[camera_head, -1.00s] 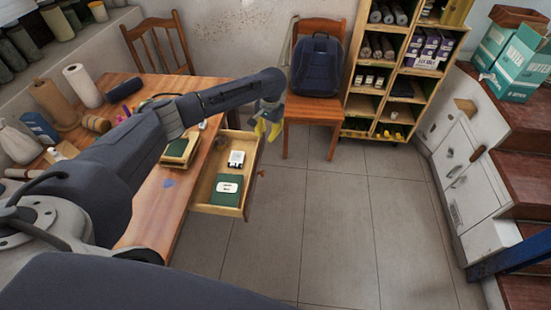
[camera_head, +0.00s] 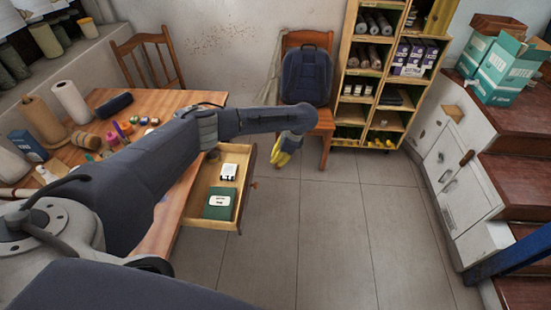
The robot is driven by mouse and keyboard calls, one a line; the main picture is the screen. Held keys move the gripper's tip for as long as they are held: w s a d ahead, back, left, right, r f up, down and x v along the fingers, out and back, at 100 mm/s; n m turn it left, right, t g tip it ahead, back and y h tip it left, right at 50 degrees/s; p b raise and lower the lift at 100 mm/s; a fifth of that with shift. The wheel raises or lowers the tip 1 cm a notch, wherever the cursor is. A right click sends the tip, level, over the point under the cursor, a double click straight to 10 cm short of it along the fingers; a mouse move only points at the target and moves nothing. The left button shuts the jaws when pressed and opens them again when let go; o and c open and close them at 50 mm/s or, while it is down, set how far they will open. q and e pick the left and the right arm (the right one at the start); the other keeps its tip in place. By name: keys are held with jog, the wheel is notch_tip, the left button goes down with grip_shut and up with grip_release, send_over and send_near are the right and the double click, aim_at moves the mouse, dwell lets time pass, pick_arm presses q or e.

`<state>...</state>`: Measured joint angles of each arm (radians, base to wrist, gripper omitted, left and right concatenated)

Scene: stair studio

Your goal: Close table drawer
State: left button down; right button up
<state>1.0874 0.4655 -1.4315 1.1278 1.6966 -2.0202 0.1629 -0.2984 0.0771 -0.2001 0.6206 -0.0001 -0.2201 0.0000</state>
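The wooden table (camera_head: 158,103) stands at the left. Its drawer (camera_head: 189,216) is pulled out to the right, over the floor. A green box (camera_head: 219,203) with a white label and a small white box (camera_head: 229,172) lie in it. My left arm reaches across the table and hides part of the tabletop and the drawer's far end. My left gripper (camera_head: 282,158), with yellow fingertips, hangs pointing down beyond the drawer's front, to its right and apart from it. It appears empty; its finger gap is too small to judge. My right gripper is not in view.
A wooden chair with a blue backpack (camera_head: 306,75) stands behind the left gripper, beside a shelf unit (camera_head: 345,85). A white cabinet (camera_head: 455,190) and stairs are at the right. Tiled floor (camera_head: 330,230) in front of the drawer is clear.

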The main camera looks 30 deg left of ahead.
pick_arm(q)
jog(key=s+a+f, duration=0.2)
jog(key=a+f, duration=0.4)
jog(key=shift+s+a+f, duration=0.15)
jog(key=shift+s+f, duration=0.05)
jog(key=shift+f, duration=0.2)
dwell(0.3)
